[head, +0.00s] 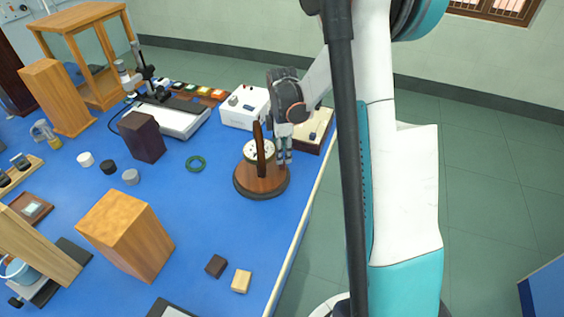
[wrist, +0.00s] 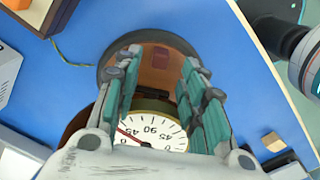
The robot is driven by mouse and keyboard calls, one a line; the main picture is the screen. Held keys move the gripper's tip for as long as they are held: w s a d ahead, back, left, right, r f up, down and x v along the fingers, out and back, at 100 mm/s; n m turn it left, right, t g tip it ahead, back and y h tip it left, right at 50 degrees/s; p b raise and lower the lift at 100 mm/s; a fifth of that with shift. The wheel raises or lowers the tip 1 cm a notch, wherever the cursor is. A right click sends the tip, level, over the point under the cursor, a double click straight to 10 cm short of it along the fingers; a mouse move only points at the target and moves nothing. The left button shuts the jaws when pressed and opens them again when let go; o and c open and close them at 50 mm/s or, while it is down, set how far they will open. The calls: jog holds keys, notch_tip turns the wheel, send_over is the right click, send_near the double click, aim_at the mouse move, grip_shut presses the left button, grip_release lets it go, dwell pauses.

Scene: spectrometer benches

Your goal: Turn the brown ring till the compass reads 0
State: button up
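The instrument stands near the table's right edge on a round brown wooden base (head: 262,186). Its brown ring (head: 261,150) stands upright and is seen nearly edge-on in the head view. The pale compass (head: 250,152) sits at its middle. In the wrist view the compass (wrist: 165,127) shows a white dial with 0, 45 and 90 marks and a red needle at its left part. The dial is partly hidden, so I cannot tell the exact reading. My gripper (head: 284,158) points down just right of the ring. In the wrist view its fingers (wrist: 158,82) are apart, with no object visibly clamped.
Wooden blocks (head: 127,235) stand in the front left. Blue table surface is clear in front of the base.

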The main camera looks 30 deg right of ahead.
jog(key=shift+f+b, duration=0.45)
jog(key=shift+f, duration=1.45)
jog(key=shift+c, duration=0.5)
grip_shut()
